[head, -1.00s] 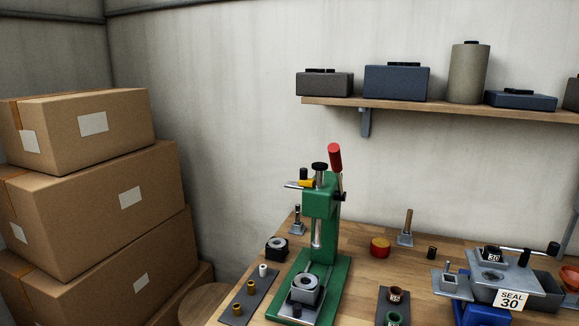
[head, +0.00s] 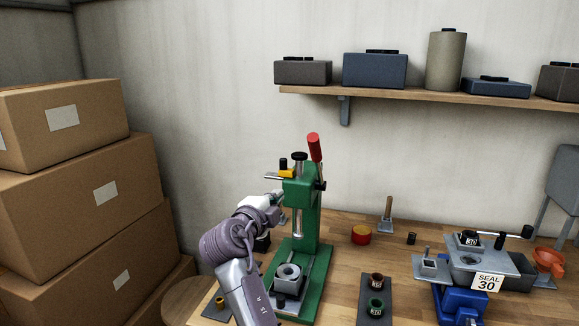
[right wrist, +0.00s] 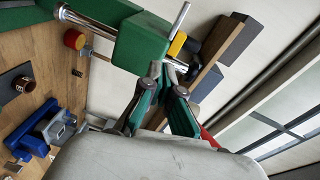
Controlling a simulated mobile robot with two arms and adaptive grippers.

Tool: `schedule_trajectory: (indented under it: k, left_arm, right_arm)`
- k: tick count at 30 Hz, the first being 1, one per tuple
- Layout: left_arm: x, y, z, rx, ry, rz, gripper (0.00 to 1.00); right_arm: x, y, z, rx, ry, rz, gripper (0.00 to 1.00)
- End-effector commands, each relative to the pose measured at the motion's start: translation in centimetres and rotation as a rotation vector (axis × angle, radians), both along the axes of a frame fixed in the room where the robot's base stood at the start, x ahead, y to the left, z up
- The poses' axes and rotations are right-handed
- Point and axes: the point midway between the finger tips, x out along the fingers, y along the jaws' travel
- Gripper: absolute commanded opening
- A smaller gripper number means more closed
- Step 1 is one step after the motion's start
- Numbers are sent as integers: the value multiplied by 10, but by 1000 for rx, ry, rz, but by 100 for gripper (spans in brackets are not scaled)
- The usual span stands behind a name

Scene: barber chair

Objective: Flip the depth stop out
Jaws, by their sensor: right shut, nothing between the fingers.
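A green arbor press (head: 302,210) with a red-tipped lever (head: 314,147) stands on the wooden bench. The depth stop, a yellow piece (head: 286,174) with a black knob and a thin steel rod, sits at the upper left of the press head. The yellow piece also shows in the right wrist view (right wrist: 177,44), just beyond the fingertips. My right gripper (head: 277,197) is just below and left of the stop, beside the press head. Its teal-padded fingers (right wrist: 160,72) are shut and empty. Whether they touch the stop is unclear. My left gripper is not in view.
A metal block with a ring (head: 287,276) sits on the press base. A dark tray (head: 377,288) with bushings, a red-and-yellow tin (head: 361,235) and a SEAL 30 fixture (head: 487,283) stand to the right. Stacked boxes (head: 80,205) fill the left.

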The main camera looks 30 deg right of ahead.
Motion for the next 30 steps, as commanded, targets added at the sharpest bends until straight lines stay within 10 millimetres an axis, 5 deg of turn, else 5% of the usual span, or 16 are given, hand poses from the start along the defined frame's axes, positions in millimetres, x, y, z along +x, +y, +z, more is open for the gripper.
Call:
schedule_trajectory:
  k: [6,19,30]
  left_arm:
    - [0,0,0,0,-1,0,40]
    - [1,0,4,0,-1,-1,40]
    - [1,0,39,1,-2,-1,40]
  right_arm:
    - [8,1,39,24,-157,-36,0]
    - [11,-3,42,23,-163,-38,0]
    - [46,-55,46,20,-160,-38,0]
